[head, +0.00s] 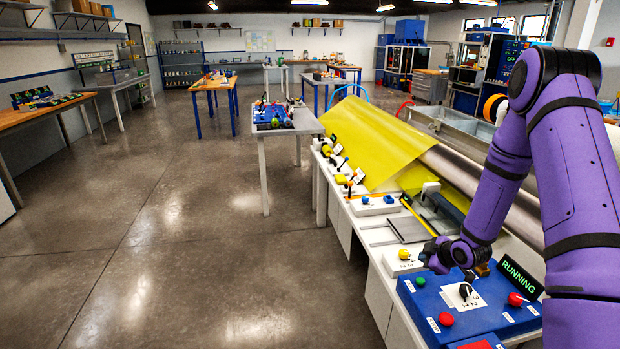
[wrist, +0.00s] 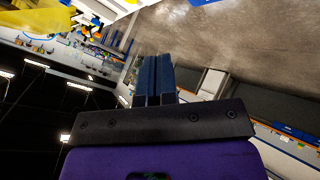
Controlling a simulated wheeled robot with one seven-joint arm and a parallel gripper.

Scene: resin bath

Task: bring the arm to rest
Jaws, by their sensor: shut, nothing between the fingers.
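My purple arm (head: 506,160) reaches up on the right of the head view, bends at a high elbow and comes down over the bench. My gripper shows in the wrist view (wrist: 157,72), its two blue-grey fingers side by side, shut, with nothing between them. In the head view the dark hand end is low above the blue control box (head: 418,296), close to its far edge. Whether it touches anything cannot be told. The fingertips are hard to make out there.
The control box carries a black selector knob (head: 465,291), a red button (head: 515,299) and a lit RUNNING sign (head: 521,278). A yellow sheet (head: 375,140) and a metal roller (head: 490,190) lie beyond. Open floor (head: 190,230) spreads left of the bench.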

